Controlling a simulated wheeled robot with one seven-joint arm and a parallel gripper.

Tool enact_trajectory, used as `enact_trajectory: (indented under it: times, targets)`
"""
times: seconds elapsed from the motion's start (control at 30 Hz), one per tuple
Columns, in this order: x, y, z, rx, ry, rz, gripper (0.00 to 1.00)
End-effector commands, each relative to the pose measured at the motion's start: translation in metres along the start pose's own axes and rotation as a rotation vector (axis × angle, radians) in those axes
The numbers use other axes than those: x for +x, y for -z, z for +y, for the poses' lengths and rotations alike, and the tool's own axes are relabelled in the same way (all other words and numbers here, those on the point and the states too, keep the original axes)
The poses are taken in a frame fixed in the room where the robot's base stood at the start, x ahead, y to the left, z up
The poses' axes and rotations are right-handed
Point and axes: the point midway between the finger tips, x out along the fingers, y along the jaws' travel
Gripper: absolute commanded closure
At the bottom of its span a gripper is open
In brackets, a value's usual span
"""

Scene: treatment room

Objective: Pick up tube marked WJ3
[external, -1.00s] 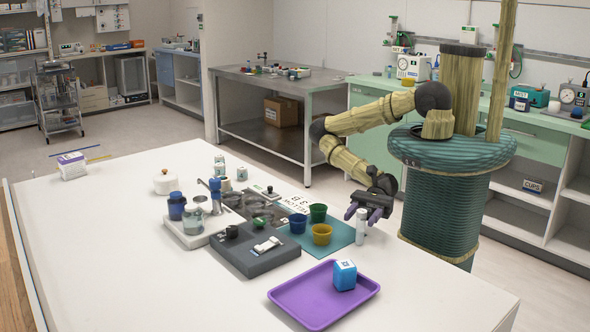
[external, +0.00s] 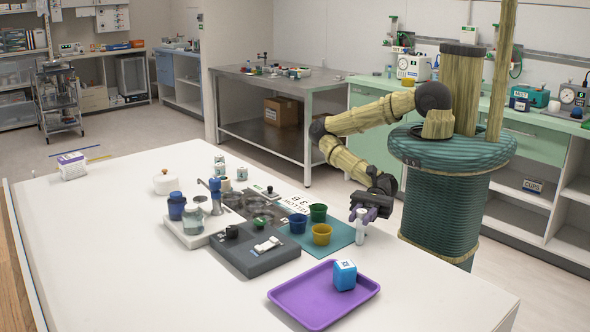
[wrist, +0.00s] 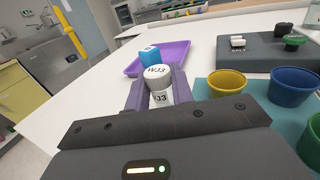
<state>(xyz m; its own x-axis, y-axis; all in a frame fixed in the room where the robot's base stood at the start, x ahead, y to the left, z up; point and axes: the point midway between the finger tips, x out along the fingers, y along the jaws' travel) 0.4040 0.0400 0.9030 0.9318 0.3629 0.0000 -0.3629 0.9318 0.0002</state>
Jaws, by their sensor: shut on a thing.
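The tube marked WJ3 (wrist: 159,74) is white with a pale cap, and its label shows in the wrist view between my gripper's fingers. My gripper (wrist: 155,92) is shut on the tube, one finger on each side of it near its top. In the external view the tube (external: 360,229) stands upright at the right edge of the teal mat, with my gripper (external: 363,212) around its upper part. I cannot tell whether its base still touches the surface.
Yellow (external: 322,234), blue (external: 298,223) and green (external: 318,212) cups stand on the teal mat (external: 344,236) to the left. A purple tray (external: 290,296) holding a blue box (external: 344,275) lies in front. The table's near right corner is clear.

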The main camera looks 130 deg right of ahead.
Motion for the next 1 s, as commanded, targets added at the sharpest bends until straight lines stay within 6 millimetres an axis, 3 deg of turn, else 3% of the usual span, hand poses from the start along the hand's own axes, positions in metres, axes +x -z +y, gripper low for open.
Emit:
enact_trajectory:
  times: [0.17,0.73,1.0]
  targets:
    - [0.0,-0.007,0.0,0.001,0.0,0.0,0.98]
    - [0.0,-0.085,0.0,0.0,0.0,0.0,0.98]
    - [0.0,-0.101,0.0,0.001,0.001,0.0,0.98]
